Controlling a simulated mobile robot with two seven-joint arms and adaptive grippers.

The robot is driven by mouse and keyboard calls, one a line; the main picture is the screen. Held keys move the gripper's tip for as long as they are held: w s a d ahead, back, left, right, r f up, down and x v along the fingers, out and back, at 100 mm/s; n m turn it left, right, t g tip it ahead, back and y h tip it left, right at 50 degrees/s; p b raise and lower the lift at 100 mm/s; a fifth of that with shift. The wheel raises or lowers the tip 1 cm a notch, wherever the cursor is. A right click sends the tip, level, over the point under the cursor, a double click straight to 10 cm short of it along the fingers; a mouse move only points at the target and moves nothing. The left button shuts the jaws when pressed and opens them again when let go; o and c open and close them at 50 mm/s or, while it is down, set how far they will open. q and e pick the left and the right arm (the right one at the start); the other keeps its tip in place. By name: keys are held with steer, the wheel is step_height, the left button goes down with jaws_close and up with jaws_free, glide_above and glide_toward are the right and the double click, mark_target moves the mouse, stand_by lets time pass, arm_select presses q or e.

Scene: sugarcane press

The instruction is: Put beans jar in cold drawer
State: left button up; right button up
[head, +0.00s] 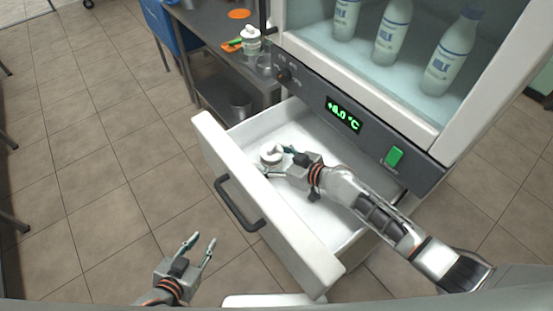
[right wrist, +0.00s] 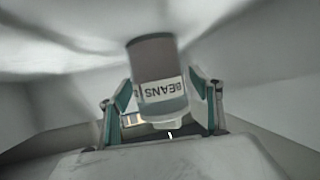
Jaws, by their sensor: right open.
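The beans jar (head: 269,153), with a white lid, is inside the open cold drawer (head: 318,245), near its front left corner. In the right wrist view the jar (right wrist: 157,75) shows its "BEANS" label upside down, between my two fingers. My right gripper (head: 283,162) reaches down into the drawer and is open around the jar. I cannot tell whether the fingers touch it. The jar appears to rest on the drawer floor; its base is partly hidden. My left gripper (head: 200,243) is open and empty, outside the drawer over the tiled floor.
The fridge above the drawer holds several milk bottles (head: 392,32) behind glass and shows a green temperature display (head: 343,115). The drawer's dark handle (head: 238,205) sticks out in front.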

steer(key=p+v, duration=0.1)
steer(key=v, duration=1.1)
steer(key=shift+p, duration=0.3)
steer(key=shift+r, duration=0.1)
